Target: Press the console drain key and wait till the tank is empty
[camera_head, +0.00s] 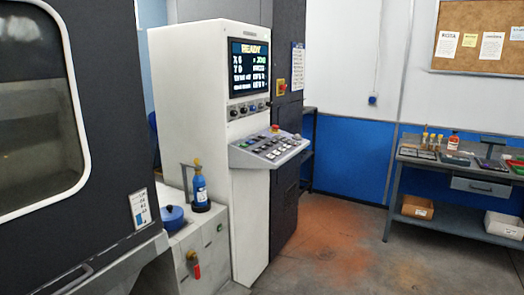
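The white console (190,110) stands left of centre in the head view. Its screen (250,69) reads READY at the top with lines of small text. A row of small knobs (248,109) sits below the screen. A sloped key panel (270,148) juts out lower down, with several keys and a red button; which one is the drain key is too small to tell. To the left is a dark machine with a window (35,95); no liquid level can be made out. Neither gripper is in view.
A white cabinet (215,262) with a blue bottle (200,188), a blue-lidded pot (172,217) and a red-handled valve (196,270) stands before the console. A grey workbench (405,160) with bottles and trays is at the right. The floor (335,245) between is clear.

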